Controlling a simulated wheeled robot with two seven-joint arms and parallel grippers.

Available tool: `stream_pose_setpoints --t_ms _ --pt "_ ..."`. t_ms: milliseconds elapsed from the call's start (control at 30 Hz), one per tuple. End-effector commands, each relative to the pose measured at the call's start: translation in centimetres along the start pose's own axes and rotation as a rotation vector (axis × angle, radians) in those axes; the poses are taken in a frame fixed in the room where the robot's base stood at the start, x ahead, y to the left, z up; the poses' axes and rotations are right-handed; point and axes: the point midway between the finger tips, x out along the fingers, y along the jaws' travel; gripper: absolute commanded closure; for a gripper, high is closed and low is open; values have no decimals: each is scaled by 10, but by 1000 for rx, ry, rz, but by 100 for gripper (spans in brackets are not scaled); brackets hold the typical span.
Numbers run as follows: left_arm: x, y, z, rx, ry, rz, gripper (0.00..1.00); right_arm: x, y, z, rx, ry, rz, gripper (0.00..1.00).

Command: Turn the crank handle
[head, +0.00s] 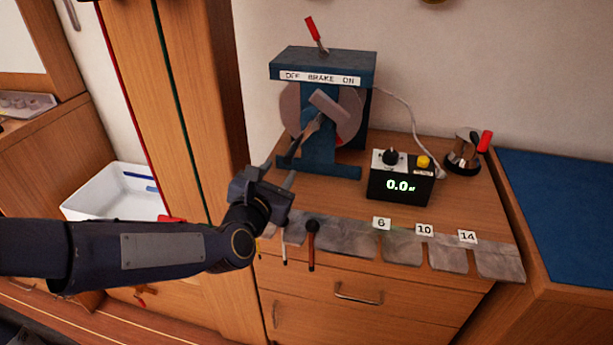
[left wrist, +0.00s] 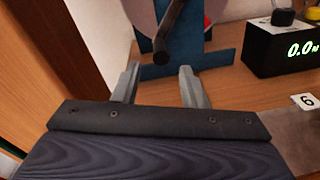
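A blue winding stand (head: 322,64) stands on the wooden counter, with a pale reel (head: 350,105) under its top. The crank has a grey arm (head: 329,104) and a dark handle (head: 303,137) sloping down-left toward me. My left gripper (head: 280,172) is open and empty, just in front of and below the handle's free end. In the left wrist view the handle's dark end (left wrist: 163,47) appears above the gap between the two grey fingertips (left wrist: 158,74); I see no contact. My right gripper is out of view.
A red brake lever (head: 312,31) leans left above the label "OFF BRAKE ON". A black meter box (head: 400,186) reads 0.0, right of the stand. Grey mat pieces (head: 348,240) with number tags line the front edge. A white tray (head: 118,203) is left.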

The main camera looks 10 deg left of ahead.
Motion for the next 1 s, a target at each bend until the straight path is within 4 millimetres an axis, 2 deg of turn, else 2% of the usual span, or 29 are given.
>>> stream_pose_setpoints --t_ms 33,100,200,333,700,1000 --pt "7 -2 -8 -97 -20 24 61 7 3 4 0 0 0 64" --pt "11 1 -8 -197 -46 52 61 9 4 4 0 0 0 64" --pt "16 3 -7 -269 -66 71 61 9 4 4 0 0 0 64" --pt "29 5 -4 -282 -70 75 61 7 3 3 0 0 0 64" --pt "82 9 -1 -277 -70 73 61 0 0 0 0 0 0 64" --pt "91 10 -1 -274 -70 73 61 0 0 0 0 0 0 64"
